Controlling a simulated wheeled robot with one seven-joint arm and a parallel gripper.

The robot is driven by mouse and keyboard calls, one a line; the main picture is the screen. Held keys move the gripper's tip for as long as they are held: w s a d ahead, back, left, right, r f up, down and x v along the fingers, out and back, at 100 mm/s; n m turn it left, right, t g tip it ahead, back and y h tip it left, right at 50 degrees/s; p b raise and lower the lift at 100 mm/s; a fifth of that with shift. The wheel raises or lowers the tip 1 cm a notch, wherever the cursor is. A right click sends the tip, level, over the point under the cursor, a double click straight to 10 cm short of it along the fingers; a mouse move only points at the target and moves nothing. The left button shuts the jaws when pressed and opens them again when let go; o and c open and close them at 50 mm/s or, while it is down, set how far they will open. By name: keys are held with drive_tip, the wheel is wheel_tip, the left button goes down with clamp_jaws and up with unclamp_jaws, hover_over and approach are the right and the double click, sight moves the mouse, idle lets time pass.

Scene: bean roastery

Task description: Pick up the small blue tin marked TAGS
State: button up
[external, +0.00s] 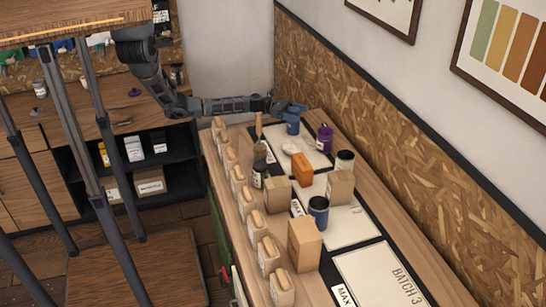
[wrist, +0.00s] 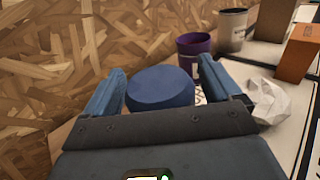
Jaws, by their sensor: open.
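A small blue tin (external: 293,126) stands at the far end of the counter, beneath my gripper (external: 291,108). In the wrist view the round blue lid of the tin (wrist: 160,88) lies between the two blue fingers of my gripper (wrist: 161,72). The jaws are open, one finger on each side of the tin, and do not appear to touch it. The tin's front and any TAGS marking are hidden or too small to read.
A purple cup (wrist: 195,52) stands just beyond the tin, and a crumpled white piece (wrist: 268,100) lies to its right. A white canister (wrist: 231,30) and an orange box (wrist: 300,50) are further off. The chipboard wall (wrist: 50,60) is close on the left.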

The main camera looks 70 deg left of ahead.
drive_tip(key=c, duration=1.2)
drive_tip(key=shift+c, duration=0.2)
drive_tip(key=shift+r, duration=0.15)
